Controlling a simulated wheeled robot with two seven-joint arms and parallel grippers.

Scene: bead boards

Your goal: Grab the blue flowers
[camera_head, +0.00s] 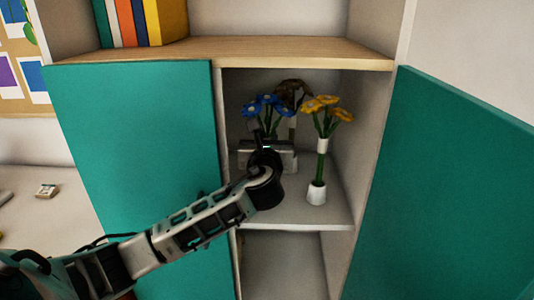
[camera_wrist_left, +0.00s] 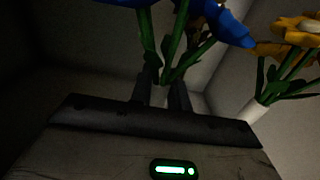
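The blue flowers (camera_head: 265,104) stand on the cabinet shelf, left of the yellow flowers, with green stems. Their lower stems and any base are hidden behind my left gripper (camera_head: 266,142) in the head view. In the left wrist view, the blue petals (camera_wrist_left: 228,25) are at the top edge and the green stems run down to the gripper (camera_wrist_left: 162,88). Its two dark fingers are close together, one on each side of the stems, and appear shut on them. The exact contact is too dark to see clearly. My right gripper is not in view.
Yellow flowers (camera_head: 319,118) in a white base stand close on the right, also in the left wrist view (camera_wrist_left: 288,60). Dark brown flowers (camera_head: 291,90) are behind. Teal doors (camera_head: 140,150) flank the opening, and a wooden shelf (camera_head: 250,52) is above.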

